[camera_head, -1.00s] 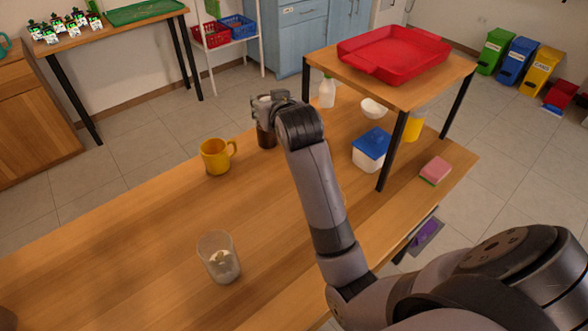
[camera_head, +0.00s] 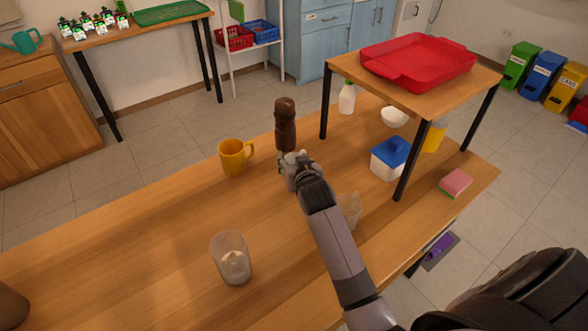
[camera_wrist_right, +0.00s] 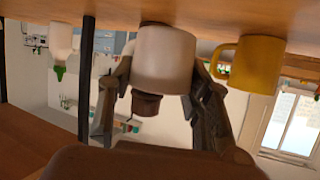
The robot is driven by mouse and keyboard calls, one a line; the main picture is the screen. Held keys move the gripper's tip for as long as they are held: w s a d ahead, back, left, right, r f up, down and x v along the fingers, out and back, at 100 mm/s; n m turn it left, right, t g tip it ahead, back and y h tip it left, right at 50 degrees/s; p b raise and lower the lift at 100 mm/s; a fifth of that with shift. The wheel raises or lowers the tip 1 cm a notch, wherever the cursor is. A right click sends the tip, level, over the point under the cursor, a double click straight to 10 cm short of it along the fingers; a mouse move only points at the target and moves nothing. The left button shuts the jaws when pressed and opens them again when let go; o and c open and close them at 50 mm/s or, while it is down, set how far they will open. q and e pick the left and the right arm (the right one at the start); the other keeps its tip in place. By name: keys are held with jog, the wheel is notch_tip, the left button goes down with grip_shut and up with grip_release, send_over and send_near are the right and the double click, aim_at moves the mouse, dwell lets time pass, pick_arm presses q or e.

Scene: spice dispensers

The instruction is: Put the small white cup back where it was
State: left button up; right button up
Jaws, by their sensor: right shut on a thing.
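The small white cup (camera_wrist_right: 165,55) is between the two fingers of my right gripper (camera_wrist_right: 163,78) in the right wrist view, which is upside down. The gripper is shut on it. The cup's base is at the wooden table top, touching or very close; I cannot tell which. In the head view my right gripper (camera_head: 291,163) is just in front of a dark brown mill (camera_head: 285,122), and mostly hides the cup. A yellow mug (camera_head: 233,158) stands to the left, apart from the gripper. My left gripper is not in view.
A translucent beaker (camera_head: 231,258) stands at the front left; another clear vessel (camera_head: 350,207) is partly behind my forearm. A small raised shelf (camera_head: 412,99) at right holds a red tray (camera_head: 418,58), with a blue-lidded box (camera_head: 390,158) near its leg. The table's left middle is clear.

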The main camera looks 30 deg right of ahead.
jog(key=shift+f, duration=1.6)
jog(key=shift+f, duration=0.15)
jog(key=o, duration=1.3)
jog(key=shift+s+r, duration=0.15)
jog(key=shift+r, duration=0.05)
jog(key=v, duration=1.1)
jog(key=shift+s+a+r, duration=0.15)
jog(key=shift+s, duration=0.15)
